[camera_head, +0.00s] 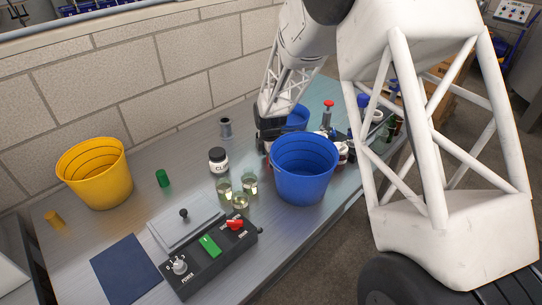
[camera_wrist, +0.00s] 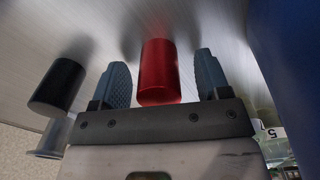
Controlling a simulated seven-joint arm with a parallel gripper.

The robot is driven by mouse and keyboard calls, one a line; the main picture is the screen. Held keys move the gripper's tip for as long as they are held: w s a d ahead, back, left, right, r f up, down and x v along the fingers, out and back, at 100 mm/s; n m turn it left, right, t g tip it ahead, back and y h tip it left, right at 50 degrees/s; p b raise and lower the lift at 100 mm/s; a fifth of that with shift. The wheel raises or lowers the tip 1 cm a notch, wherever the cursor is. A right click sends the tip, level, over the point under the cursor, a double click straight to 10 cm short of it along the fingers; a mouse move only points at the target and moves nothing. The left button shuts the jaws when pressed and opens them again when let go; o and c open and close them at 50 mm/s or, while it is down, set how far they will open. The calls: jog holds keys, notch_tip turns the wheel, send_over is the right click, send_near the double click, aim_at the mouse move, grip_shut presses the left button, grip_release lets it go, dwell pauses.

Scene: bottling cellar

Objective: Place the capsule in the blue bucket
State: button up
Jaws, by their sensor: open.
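In the wrist view a red cylinder (camera_wrist: 159,72), which looks like the capsule, stands between the two fingers of my gripper (camera_wrist: 162,64). The fingers are open, with a visible gap on each side of it. In the head view my gripper (camera_head: 270,132) is low at the table, just behind and left of the blue bucket (camera_head: 303,182), which partly hides it. The capsule cannot be made out clearly there. The bucket looks empty as far as its inside shows. A large blue surface (camera_wrist: 292,45), apparently the bucket, fills the wrist view's right edge.
A black cylinder (camera_wrist: 57,85) stands left of my fingers. A white-labelled jar (camera_head: 218,160), glasses (camera_head: 224,188) and a control box (camera_head: 210,258) lie left of the bucket. A yellow bucket (camera_head: 94,175) and green cylinder (camera_head: 162,178) stand farther left. Bottles crowd the right.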

jog(key=c, duration=0.7)
jog(key=shift+r, duration=0.1)
notch_tip(320, 180, up, 18)
dwell(0.8)
dwell(0.4)
